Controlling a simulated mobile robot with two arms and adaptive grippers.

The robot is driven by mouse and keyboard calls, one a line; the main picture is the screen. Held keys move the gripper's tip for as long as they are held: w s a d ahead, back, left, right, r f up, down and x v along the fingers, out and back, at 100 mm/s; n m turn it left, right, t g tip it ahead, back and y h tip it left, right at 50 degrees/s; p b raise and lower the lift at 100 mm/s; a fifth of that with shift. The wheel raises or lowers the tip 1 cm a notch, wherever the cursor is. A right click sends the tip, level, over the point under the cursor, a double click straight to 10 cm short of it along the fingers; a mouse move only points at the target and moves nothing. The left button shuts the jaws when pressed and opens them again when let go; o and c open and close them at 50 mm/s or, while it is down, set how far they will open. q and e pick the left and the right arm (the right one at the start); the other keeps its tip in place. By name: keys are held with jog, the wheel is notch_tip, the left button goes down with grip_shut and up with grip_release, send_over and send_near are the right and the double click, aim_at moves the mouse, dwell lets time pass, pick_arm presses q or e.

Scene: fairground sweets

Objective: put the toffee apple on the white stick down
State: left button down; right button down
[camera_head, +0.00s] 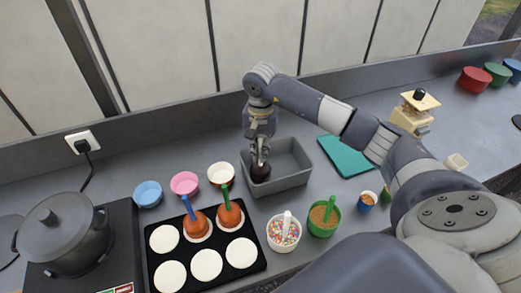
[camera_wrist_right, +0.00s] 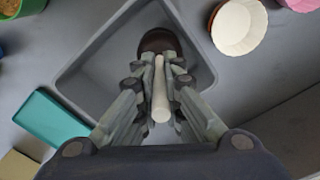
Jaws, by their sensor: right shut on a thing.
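The toffee apple (camera_head: 260,172) is dark brown and hangs below my right gripper (camera_head: 260,154), at the left end of the grey bin (camera_head: 290,182). In the right wrist view the apple (camera_wrist_right: 158,41) shows beyond the fingertips, and its white stick (camera_wrist_right: 160,95) runs between the fingers. My right gripper (camera_wrist_right: 159,72) is shut on that stick. The apple overlaps the bin's wall in both views; I cannot tell whether it touches the bin. My left gripper is not in view.
A black tray (camera_head: 215,262) left of the bin holds white discs, two bearing orange-brown apples with blue and green sticks. Blue, pink and white paper cases (camera_head: 221,173) stand behind it. A sprinkles bowl (camera_head: 283,244) and green bowl (camera_head: 323,231) stand in front; a teal mat (camera_head: 347,163) lies right.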

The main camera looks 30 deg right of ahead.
jog(key=shift+f, duration=0.8)
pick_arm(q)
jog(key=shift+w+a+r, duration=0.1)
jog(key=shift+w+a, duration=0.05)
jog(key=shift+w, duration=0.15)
pick_arm(e)
jog(key=c, duration=1.7)
grip_release()
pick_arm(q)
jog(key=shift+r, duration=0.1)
pick_arm(e)
jog(key=shift+r, duration=0.15)
